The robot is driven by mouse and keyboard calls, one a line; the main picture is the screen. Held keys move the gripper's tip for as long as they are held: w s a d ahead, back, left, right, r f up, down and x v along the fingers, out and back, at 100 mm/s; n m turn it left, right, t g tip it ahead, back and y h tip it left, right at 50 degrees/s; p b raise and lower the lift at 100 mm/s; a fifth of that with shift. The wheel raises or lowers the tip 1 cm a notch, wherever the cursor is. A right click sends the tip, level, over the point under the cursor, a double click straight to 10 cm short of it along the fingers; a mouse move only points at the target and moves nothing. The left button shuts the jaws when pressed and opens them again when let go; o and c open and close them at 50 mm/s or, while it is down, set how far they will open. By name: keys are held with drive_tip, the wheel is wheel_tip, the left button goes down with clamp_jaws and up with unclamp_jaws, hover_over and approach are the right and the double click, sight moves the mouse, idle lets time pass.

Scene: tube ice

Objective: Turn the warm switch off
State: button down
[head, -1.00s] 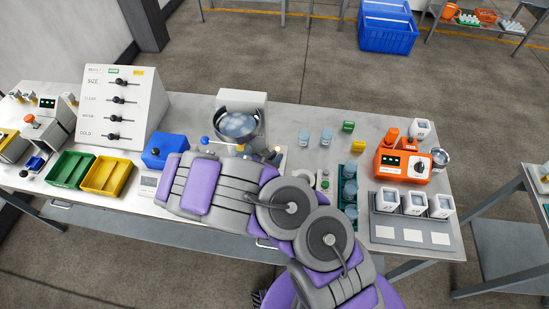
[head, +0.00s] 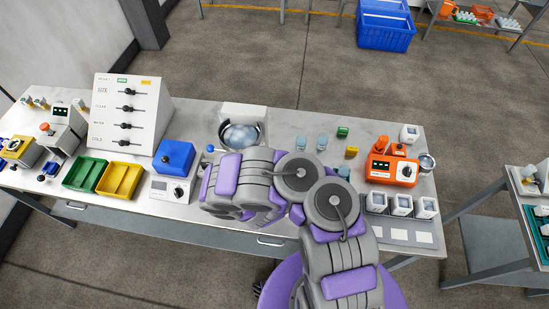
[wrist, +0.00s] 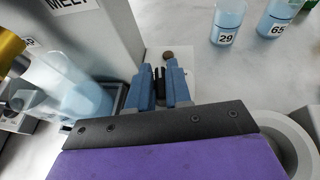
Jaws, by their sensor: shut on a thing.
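My gripper (wrist: 160,76) shows in the wrist view with its two blue fingers close together, shut on a small dark piece. A small brown round knob (wrist: 168,55) shows just beyond the fingertips, over a pale plate; I cannot tell whether it belongs to the held piece. A grey housing labelled MELT (wrist: 70,20) stands to the left. In the head view my arm hides my gripper and what it holds. My gripper is away from that panel.
Beakers of blue liquid marked 29 (wrist: 228,20) and 65 (wrist: 275,22) stand beyond the gripper. Another blue-filled container (wrist: 82,100) is close on the left. An orange device (head: 392,165) and white cups (head: 401,205) stand at the table's right.

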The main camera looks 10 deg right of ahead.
drive_tip(key=n+y, duration=0.1)
drive_tip(key=n+y+b, duration=0.1)
drive_tip(key=y, duration=0.1)
drive_tip(key=shift+s+d+f+n, duration=0.15)
drive_tip(key=shift+f+n, duration=0.1)
drive_tip(key=shift+n, duration=0.15)
drive_tip(key=shift+r+n+y+b, duration=0.1)
drive_tip(key=shift+n+y+b, duration=0.4)
drive_tip(key=shift+y+b, duration=0.15)
drive_tip(key=shift+y, duration=0.25)
drive_tip(key=c, duration=1.1)
unclamp_jaws()
drive_tip(key=shift+w, duration=0.2)
drive_tip(key=shift+c, duration=0.2)
drive_tip(key=shift+s+r, duration=0.1)
drive_tip(key=shift+r, duration=0.05)
